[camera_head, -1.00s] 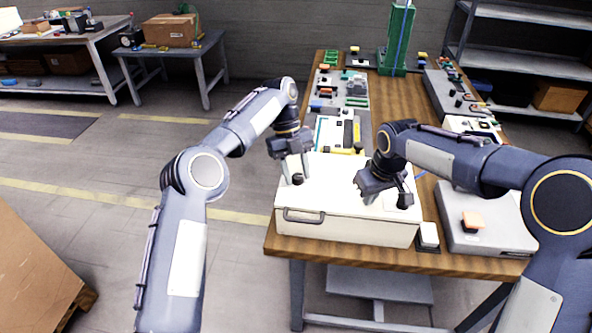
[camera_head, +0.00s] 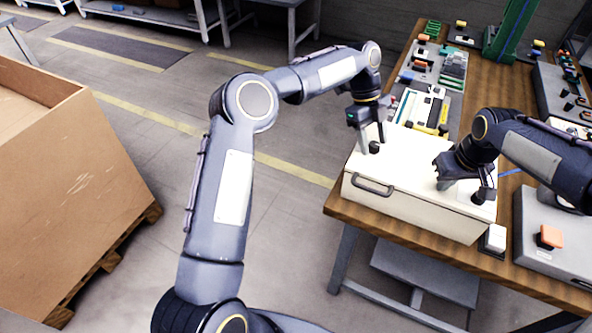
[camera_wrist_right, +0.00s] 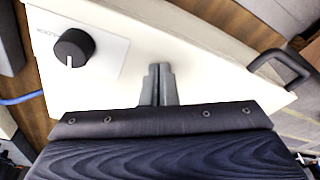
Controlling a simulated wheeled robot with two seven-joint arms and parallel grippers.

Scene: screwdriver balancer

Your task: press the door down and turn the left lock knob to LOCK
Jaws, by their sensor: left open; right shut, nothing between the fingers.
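A cream box with a flat top door (camera_head: 415,160) stands at the table's near left corner, with a dark handle (camera_head: 373,185) on its front. The door looks down; any small gap is too fine to tell. The black left lock knob (camera_head: 374,148) sits on the top. My left gripper (camera_head: 371,138) is open and points down at this knob, its fingers close about it; contact cannot be told. My right gripper (camera_head: 446,184) is shut and empty, its tips at the door's top. The right knob (camera_head: 484,195) is beside it, and shows in the right wrist view (camera_wrist_right: 73,49).
A grey case with an orange button (camera_head: 549,236) is right of the box, with a small white block (camera_head: 495,238) between. Parts trays (camera_head: 425,108) lie behind the box. A large brown crate (camera_head: 75,190) stands on the floor at left.

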